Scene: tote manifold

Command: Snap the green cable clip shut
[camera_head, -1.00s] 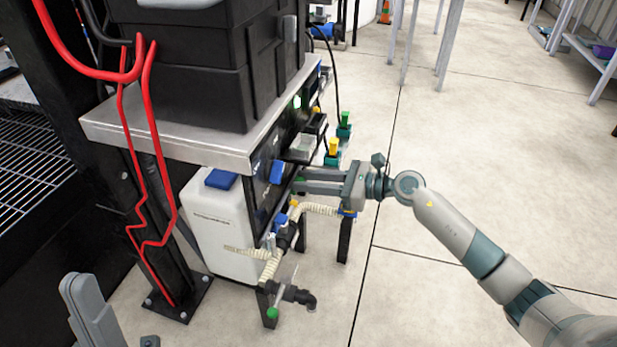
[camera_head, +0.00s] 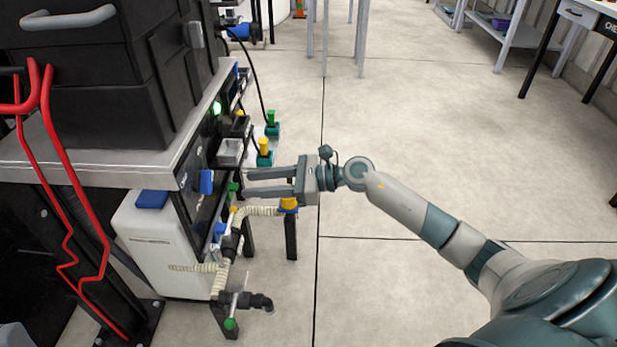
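A small green part (camera_head: 233,187), which looks like the green cable clip, is on the dark panel side of the bench. It is too small to tell whether it is open or shut. My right gripper (camera_head: 247,183) reaches in from the right with its two long fingers level and apart, nothing visible between them. Its fingertips are just right of the green part; I cannot tell whether they touch it. A grey piece (camera_head: 14,336) at the lower left corner may be my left gripper; its fingers are not clear.
A ribbed cream hose (camera_head: 262,211) and black pipe fittings (camera_head: 258,301) are below the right gripper. A yellow-topped valve (camera_head: 264,147) and a green-topped one (camera_head: 271,120) stand behind it. A black tote (camera_head: 95,85) sits on the bench.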

